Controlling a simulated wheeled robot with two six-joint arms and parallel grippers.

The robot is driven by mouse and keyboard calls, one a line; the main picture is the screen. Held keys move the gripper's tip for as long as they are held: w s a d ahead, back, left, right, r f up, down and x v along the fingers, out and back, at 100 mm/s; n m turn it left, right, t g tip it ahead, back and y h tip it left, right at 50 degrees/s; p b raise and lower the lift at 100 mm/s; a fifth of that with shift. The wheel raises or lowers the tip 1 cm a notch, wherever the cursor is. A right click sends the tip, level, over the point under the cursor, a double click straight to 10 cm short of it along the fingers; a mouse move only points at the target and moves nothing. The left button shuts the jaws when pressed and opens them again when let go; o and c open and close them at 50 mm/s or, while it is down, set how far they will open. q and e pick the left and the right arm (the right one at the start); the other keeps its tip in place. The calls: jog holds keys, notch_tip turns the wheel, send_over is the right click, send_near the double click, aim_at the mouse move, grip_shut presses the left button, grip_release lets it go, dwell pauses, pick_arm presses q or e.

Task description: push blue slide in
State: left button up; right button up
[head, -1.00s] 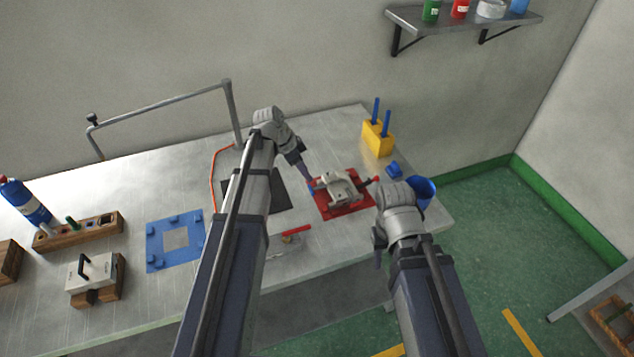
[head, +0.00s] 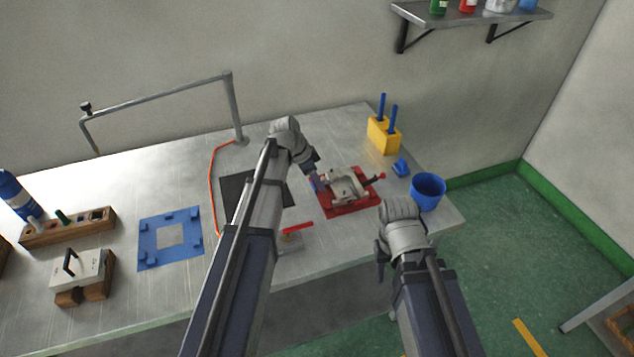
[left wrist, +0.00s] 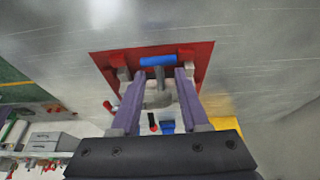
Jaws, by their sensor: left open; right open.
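The red fixture plate (head: 350,208) lies on the right part of the table, with a grey metal mould (head: 347,187) on it. In the left wrist view, a blue bar (left wrist: 158,61), seemingly the slide's handle, lies crosswise at the far side of the red plate (left wrist: 204,55), on a grey stem. My left gripper (head: 317,185) is at the left side of the mould. Its open purple fingers (left wrist: 158,88) flank the stem, with the bar near their tips; contact is unclear. My right gripper (head: 379,268) is open and empty at the table's front edge, its fingers barely visible.
A blue cup (head: 428,191), a small blue piece (head: 401,167) and a yellow block (head: 384,135) with blue rods stand right of the fixture. A red-handled tool (head: 297,228) lies in front. A blue frame (head: 165,255) lies left. A lamp-like rail (head: 160,97) stands behind.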

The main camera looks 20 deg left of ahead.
pick_arm(q)
jog(key=shift+c, duration=0.2)
grip_shut()
